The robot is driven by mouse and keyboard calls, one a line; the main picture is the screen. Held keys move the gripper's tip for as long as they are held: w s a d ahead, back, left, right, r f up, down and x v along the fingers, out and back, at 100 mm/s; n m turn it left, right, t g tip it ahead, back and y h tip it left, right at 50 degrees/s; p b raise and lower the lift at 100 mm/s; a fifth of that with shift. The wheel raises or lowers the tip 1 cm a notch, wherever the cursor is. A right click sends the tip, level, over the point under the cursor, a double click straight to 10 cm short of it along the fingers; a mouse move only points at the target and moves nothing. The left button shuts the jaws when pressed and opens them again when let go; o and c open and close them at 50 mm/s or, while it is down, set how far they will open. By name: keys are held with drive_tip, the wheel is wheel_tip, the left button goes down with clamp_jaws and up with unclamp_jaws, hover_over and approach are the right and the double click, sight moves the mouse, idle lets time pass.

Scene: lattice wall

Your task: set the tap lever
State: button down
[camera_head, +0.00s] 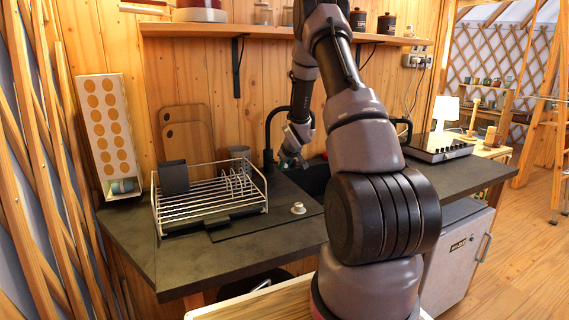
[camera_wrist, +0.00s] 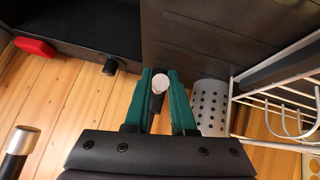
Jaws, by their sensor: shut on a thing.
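The black tap (camera_head: 268,142) stands at the back of the counter, beside the sink, with a curved neck. My gripper (camera_head: 290,162) is next to the tap in the head view, where my arm hides part of the area. In the wrist view, the green fingers of my gripper (camera_wrist: 162,92) are shut on the tap lever (camera_wrist: 160,82), which shows as a pale round end with a dark stem between them. The exact angle of the lever is hard to tell.
A wire dish rack (camera_head: 212,203) stands left of the tap; its white wires show at the right in the wrist view (camera_wrist: 285,110), near a perforated pale cylinder (camera_wrist: 210,106). A small white cup-like item (camera_head: 298,208) sits on the counter. A shelf (camera_head: 200,30) runs above.

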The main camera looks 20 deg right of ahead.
drive_tip(key=shift+s+f+t, duration=0.15)
drive_tip(key=shift+f+t, duration=0.55)
drive_tip(key=shift+f, duration=0.2)
drive_tip(key=c, duration=0.8)
unclamp_jaws()
drive_tip(key=shift+o, duration=0.2)
drive_tip(key=v, duration=1)
drive_tip(key=shift+s+r, duration=0.25)
drive_tip(key=shift+r, duration=0.05)
drive_tip(key=shift+a, duration=0.1)
